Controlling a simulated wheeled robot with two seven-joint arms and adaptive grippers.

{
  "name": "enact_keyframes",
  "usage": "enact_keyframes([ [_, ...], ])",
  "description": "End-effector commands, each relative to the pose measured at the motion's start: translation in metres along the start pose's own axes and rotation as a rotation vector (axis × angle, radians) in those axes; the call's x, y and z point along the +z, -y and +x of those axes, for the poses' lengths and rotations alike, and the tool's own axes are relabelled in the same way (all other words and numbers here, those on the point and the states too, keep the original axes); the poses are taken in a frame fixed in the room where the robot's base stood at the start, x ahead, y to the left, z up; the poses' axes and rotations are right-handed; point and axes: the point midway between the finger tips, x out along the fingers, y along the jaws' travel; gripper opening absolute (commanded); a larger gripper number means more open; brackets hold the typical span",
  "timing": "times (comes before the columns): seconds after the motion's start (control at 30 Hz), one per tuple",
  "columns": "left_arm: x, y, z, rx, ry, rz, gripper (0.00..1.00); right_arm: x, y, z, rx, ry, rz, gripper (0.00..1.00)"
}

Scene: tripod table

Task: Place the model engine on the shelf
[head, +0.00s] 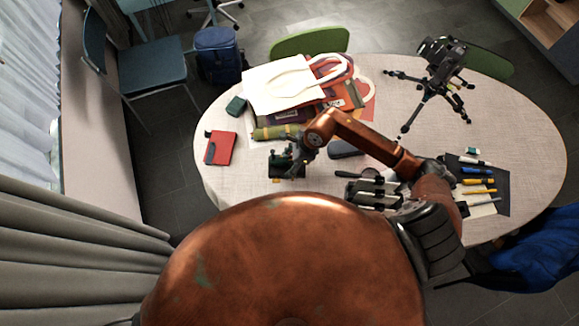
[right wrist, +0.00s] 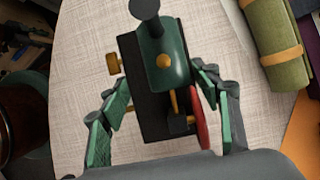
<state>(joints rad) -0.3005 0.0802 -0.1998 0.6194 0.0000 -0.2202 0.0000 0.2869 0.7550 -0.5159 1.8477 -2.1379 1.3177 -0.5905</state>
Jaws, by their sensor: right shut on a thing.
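The model engine (head: 279,161) is green and black, at the table's near left part in the head view. In the right wrist view the model engine (right wrist: 172,62) shows a green boiler, black base and chimney, brass knobs and a red wheel. My right gripper (head: 293,169) is at it, with green-padded fingers on both sides of its near end; the wrist view shows the gripper (right wrist: 160,118) shut on it. Whether the base touches the table is unclear. A shelf unit (head: 547,30) with wooden compartments is at the far top right. My left gripper is out of view.
The oval table (head: 510,120) holds a red notebook (head: 220,148), an olive roll (head: 277,132), tote bags (head: 282,87), a camera tripod (head: 437,85) and pens on a black mat (head: 497,184). A blue chair (head: 155,65) and backpack (head: 218,52) stand left.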

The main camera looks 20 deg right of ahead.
Motion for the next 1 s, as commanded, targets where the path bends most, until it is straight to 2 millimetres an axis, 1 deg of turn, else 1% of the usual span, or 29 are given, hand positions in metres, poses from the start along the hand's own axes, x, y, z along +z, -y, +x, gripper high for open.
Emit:
enact_keyframes([
  [0.03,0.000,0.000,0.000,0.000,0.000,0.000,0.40,0.002,0.003,0.000,-0.002,0.006,-0.001,0.00],
  [0.23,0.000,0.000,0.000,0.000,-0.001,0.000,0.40,0.001,0.009,0.009,-0.001,0.006,0.000,0.00],
  [0.4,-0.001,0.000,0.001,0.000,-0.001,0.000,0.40,-0.008,0.008,0.030,0.001,0.005,0.002,0.00],
  [0.5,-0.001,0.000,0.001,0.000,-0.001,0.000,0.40,-0.011,0.008,0.036,-0.001,0.005,-0.001,0.00],
  [0.87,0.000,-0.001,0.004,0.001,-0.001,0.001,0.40,-0.012,0.009,0.039,-0.001,0.004,-0.003,0.00],
  [0.9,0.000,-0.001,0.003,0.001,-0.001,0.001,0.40,-0.014,0.007,0.040,0.001,0.000,-0.001,0.59],
  [1.0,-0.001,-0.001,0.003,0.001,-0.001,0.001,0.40,-0.014,0.007,0.040,0.001,0.000,-0.001,0.66],
])
